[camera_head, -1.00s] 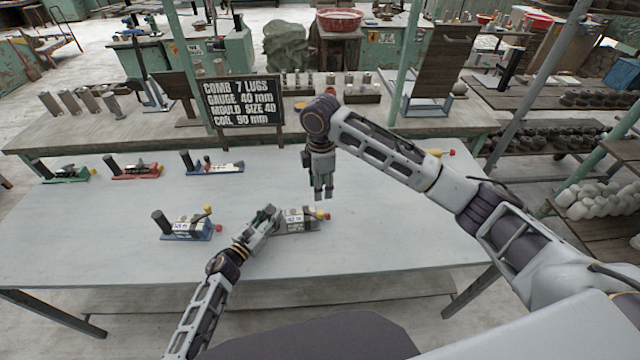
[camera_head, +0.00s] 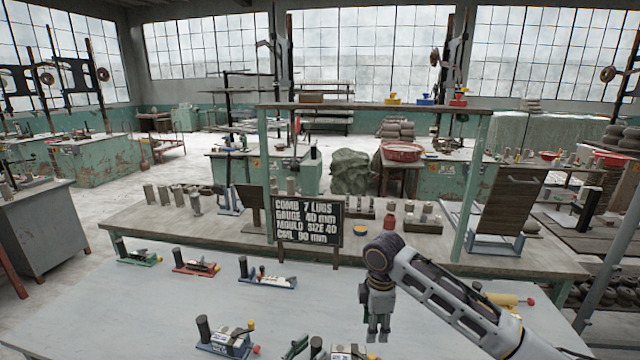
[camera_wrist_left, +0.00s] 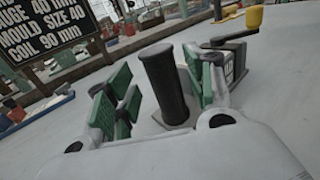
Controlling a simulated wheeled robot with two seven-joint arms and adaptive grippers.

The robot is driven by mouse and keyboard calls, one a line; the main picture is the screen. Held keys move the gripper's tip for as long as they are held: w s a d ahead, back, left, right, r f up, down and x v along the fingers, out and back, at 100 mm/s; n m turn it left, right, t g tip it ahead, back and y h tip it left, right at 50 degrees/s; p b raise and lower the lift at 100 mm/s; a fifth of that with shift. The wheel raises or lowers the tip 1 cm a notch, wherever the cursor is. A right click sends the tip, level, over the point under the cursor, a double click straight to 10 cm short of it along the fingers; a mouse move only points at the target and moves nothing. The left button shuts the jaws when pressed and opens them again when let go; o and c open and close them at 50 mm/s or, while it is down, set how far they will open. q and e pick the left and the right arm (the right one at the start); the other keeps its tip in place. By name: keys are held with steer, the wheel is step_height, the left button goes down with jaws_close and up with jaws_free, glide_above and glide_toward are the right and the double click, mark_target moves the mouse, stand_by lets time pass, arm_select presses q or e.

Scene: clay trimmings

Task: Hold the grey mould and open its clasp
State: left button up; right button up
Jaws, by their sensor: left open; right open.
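The grey mould (camera_head: 343,355) is at the bottom edge of the head view, mostly cut off. In the left wrist view its dark upright post (camera_wrist_left: 162,82) stands between the two green-padded fingers of my left gripper (camera_wrist_left: 160,78). That gripper is open, and I cannot tell whether a pad touches the post. Behind the right finger a pale labelled body (camera_wrist_left: 236,64) shows in part, with a dark lever and yellow knob (camera_wrist_left: 254,17) above it. The clasp's state is unclear. My right gripper (camera_head: 378,333) hangs open and empty, pointing down, right of the mould.
A blue mould (camera_head: 225,341) stands left of the grey one. Green (camera_head: 138,257), red (camera_head: 195,266) and another blue-based mould (camera_head: 267,278) line the table's back. A black sign (camera_head: 308,219) stands behind them. A yellow item (camera_head: 505,299) lies right. The table's middle is clear.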

arm_select(q)
steer(key=shift+v, duration=5)
steer(key=shift+s+a, duration=0.1)
steer(key=shift+s, duration=0.05)
